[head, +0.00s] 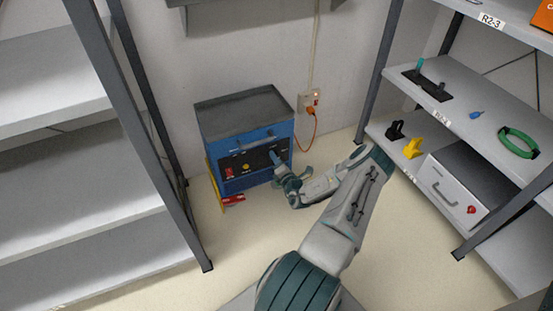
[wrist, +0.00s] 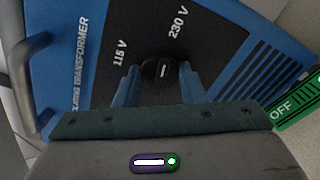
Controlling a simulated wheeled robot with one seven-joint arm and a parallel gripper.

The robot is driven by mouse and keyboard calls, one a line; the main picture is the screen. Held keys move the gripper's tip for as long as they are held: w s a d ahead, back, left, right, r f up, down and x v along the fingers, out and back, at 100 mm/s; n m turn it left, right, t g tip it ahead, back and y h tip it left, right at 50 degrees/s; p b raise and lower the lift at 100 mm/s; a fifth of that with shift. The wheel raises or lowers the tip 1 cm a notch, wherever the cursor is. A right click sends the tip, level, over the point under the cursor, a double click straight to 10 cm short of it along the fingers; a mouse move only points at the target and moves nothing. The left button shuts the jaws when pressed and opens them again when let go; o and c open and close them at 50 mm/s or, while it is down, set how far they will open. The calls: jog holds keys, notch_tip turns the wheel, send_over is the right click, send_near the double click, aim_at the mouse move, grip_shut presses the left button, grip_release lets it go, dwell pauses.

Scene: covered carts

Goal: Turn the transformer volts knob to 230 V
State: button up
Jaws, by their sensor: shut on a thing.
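The blue isolating transformer (head: 265,140) stands against the back wall in the head view. In the wrist view its black front panel (wrist: 215,65) carries the labels 115 V (wrist: 120,53) and 230 V (wrist: 178,23). The black volts knob (wrist: 158,73) lies below and between these labels. Its short white mark stands nearly upright in the picture, leaning slightly right, roughly toward 230 V. My gripper (wrist: 159,88) is shut on the knob, one blue finger on each side. In the head view my gripper (head: 276,162) reaches the panel's right part, and the knob is hidden there.
A grey handle (wrist: 22,75) sticks out left of the panel. A wall socket (head: 309,100) with an orange plug and cable is right of the transformer. Shelves stand on both sides; the right one holds a grey box (head: 445,190). A red item (head: 233,199) lies on the floor.

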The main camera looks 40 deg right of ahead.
jog(key=shift+m, duration=0.9)
jog(key=o, duration=1)
jog(key=shift+s, duration=0.15)
jog(key=p+v, duration=0.4)
jog(key=v, duration=0.9)
jog(key=shift+s, duration=0.35)
